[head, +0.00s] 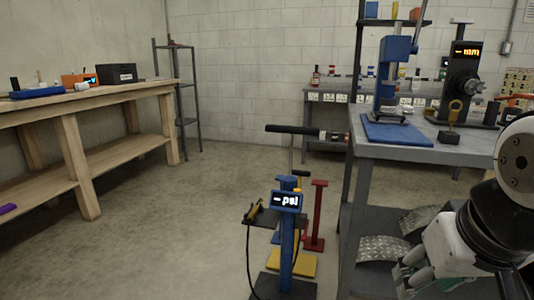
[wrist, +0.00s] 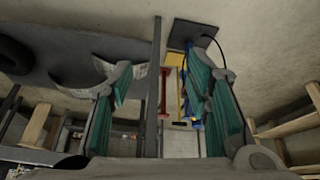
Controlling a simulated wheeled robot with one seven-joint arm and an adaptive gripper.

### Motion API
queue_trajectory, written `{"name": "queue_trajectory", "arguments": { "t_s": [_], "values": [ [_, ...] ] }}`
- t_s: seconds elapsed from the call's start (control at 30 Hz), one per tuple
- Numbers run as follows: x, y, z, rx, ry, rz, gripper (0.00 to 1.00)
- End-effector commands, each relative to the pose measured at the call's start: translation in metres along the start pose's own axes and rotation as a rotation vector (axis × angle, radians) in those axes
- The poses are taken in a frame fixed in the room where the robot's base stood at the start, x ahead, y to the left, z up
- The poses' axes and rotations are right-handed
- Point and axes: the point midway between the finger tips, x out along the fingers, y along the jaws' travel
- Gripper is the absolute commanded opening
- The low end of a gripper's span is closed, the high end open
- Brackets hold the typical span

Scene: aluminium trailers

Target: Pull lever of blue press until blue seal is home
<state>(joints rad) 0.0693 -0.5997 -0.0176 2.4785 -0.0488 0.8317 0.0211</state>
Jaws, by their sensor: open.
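A blue press (head: 391,72) stands upright on a blue base plate (head: 400,133) on the grey table. I cannot make out a blue seal. My gripper (head: 415,268) is low at the right, in front of and below the table top, well apart from the press. In the wrist view my gripper (wrist: 162,92) has its green-padded fingers spread, with nothing between them in grasp. The press is not recognisable in the wrist view.
A blue stand (head: 287,240) with a "psi" display and cable is on the floor, beside a red stand (head: 318,215). A black bar handle (head: 295,130) juts left of the grey table (head: 375,150). A wooden bench (head: 75,107) is at left.

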Motion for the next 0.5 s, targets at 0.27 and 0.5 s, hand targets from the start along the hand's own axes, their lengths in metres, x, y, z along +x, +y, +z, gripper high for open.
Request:
{"name": "queue_trajectory", "arguments": {
  "t_s": [0.27, 0.5],
  "values": [
    [-0.027, -0.013, 0.106, -0.043, -0.293, -0.030, 0.45],
    [-0.056, -0.015, 0.135, -0.061, -0.401, -0.038, 0.45]
  ]
}}
